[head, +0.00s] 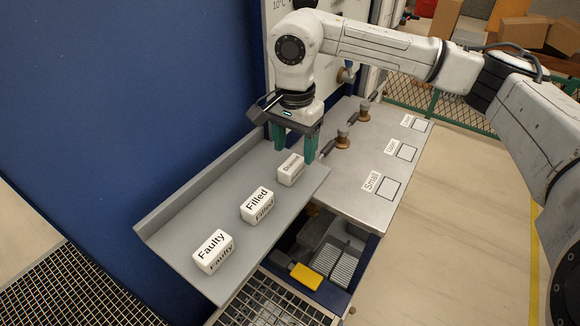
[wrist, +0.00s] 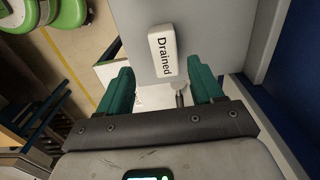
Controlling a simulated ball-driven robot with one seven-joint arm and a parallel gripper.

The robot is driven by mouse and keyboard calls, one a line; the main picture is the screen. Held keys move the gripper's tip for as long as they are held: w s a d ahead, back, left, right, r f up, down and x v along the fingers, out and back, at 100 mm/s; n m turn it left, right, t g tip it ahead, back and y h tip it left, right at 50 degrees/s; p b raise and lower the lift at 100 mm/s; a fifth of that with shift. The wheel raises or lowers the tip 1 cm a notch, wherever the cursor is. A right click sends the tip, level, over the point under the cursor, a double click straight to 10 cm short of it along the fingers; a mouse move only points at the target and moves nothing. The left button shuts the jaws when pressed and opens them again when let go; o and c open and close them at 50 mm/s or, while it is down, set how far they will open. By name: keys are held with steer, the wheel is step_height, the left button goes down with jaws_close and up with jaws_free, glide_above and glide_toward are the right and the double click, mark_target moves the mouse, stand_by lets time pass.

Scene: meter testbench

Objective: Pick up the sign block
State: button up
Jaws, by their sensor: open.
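Three white sign blocks rest on the grey shelf (head: 180,226). The block marked "Drained" (head: 291,170) is farthest back, "Filled" (head: 257,205) is in the middle, and "Faulty" (head: 213,251) is nearest. My gripper (head: 295,152) is over the back end of the shelf, close to the "Drained" block, with its green fingers apart and nothing between them. In the wrist view the "Drained" block (wrist: 162,51) lies just beyond the open fingertips (wrist: 161,78), roughly centred between them. The fingers do not appear to touch it.
A blue wall (head: 110,100) rises behind the shelf's left raised edge. Below is an open bay with a yellow item (head: 306,277).

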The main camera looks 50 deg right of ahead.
mark_target(291, 163)
steer(key=shift+w+f+p, duration=0.2)
steer(key=shift+f+p, duration=0.35)
steer(key=shift+f, duration=0.95)
steer(key=shift+w+f+p, duration=0.15)
steer(key=shift+f+p, duration=0.35)
steer(key=shift+f, duration=0.95)
steer(key=c, duration=1.1)
